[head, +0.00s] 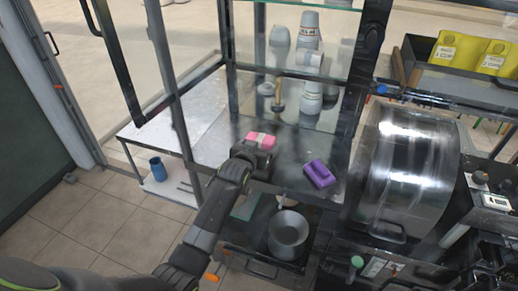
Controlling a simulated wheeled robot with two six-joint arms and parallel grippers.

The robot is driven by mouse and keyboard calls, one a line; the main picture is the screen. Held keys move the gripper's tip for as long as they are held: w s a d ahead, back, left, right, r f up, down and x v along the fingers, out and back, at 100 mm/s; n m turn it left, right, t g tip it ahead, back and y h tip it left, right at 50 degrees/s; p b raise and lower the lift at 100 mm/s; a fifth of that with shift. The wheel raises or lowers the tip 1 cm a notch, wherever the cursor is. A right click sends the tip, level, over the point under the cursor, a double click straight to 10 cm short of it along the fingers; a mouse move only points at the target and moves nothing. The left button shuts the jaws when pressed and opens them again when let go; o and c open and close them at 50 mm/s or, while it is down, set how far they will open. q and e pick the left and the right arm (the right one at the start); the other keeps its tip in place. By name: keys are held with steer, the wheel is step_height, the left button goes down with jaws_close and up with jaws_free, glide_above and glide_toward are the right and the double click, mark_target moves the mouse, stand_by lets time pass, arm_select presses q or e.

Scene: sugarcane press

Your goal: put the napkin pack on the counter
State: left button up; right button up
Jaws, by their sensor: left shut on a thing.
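The napkin pack (262,139), pink with a pale band across it, is at the tip of my left gripper (254,151). My left gripper is shut on its near side, and the fingers are partly hidden by the gripper body. The pack is over the left part of the dark metal counter (286,150); I cannot tell whether it touches the surface. My right gripper is not in view.
A purple block-like item (319,173) lies on the counter to the right. Stacked cups (308,30) stand behind, inside a glass-sided frame. A metal pot (288,234) sits on a lower shelf. A shiny metal drum (408,165) stands at right. A white side table (180,122) is at left.

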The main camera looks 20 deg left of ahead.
arm_select(q)
steer(key=shift+f, duration=0.7)
steer(key=shift+f, duration=0.2)
steer(key=o, duration=0.9)
steer(key=shift+r, duration=0.2)
steer(key=b+v, duration=0.1)
steer(key=v, duration=1.1)
